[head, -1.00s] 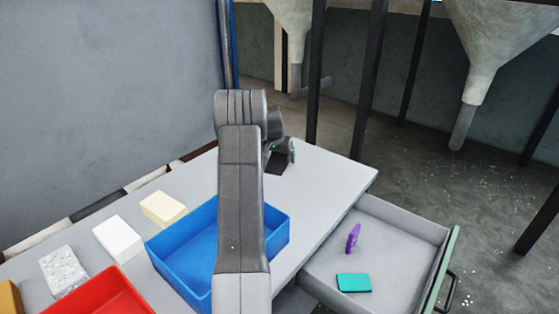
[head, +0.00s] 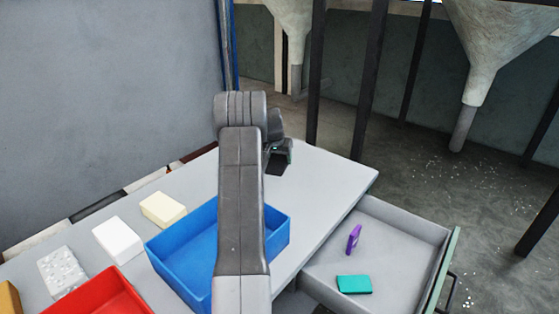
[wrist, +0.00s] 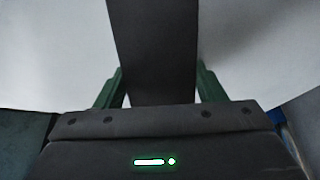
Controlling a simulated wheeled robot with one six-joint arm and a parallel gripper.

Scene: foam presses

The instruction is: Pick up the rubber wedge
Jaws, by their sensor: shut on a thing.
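The rubber wedge (wrist: 152,45) is a dark grey, flat-sided block in the wrist view, running up from between the green fingers of my gripper (wrist: 153,92). The fingers are shut on it, one on each side. In the head view my gripper (head: 284,152) is over the far part of the grey table, partly behind my own arm. A dark patch just under it, which looks like the wedge (head: 275,169), shows there. Whether the wedge touches the table I cannot tell.
A blue bin (head: 183,262) stands on the table (head: 325,185) beside my arm, a red bin (head: 98,299) nearer. White (head: 118,240) and cream (head: 163,209) blocks lie left. An open drawer (head: 405,225) at right holds purple (head: 353,239) and teal (head: 354,284) pieces.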

